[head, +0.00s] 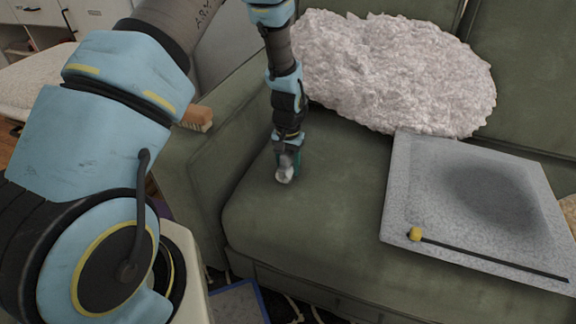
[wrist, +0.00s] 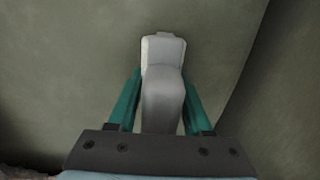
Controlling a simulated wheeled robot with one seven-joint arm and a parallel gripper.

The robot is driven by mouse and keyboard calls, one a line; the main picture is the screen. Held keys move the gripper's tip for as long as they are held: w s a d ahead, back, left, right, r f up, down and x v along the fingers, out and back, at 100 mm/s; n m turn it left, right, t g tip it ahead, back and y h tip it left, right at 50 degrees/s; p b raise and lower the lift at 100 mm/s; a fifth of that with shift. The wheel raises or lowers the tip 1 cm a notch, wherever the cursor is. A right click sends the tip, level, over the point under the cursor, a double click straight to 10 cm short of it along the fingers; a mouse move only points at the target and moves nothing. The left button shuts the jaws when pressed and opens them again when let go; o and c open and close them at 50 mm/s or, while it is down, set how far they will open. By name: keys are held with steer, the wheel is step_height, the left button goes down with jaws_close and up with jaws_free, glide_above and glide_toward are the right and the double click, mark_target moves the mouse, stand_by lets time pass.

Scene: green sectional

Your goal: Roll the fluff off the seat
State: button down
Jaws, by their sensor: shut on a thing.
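My gripper (head: 288,160) is shut on a pale grey-white lint roller (head: 284,175) and points down over the left end of the green sofa seat (head: 330,190). In the wrist view the roller (wrist: 163,90) stands out between the two teal fingers, its wide end towards the seat cloth. It is at or very close to the seat; I cannot tell whether it touches. I make out no fluff on the visible seat in either view. The cloth under the roller is hidden.
A shaggy white cushion (head: 390,70) leans on the backrest behind my gripper. A grey speckled panel (head: 430,180) lies on the seat to the right, with a yellow-headed stick (head: 490,255). A brush (head: 198,118) is by the left armrest (head: 190,165). The seat's front left is clear.

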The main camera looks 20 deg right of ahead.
mark_target(288, 158)
step_height(288, 158, up, 3)
steer(key=shift+r, duration=0.1)
steer(key=shift+r+p, duration=2.25)
steer(key=shift+r, duration=0.3)
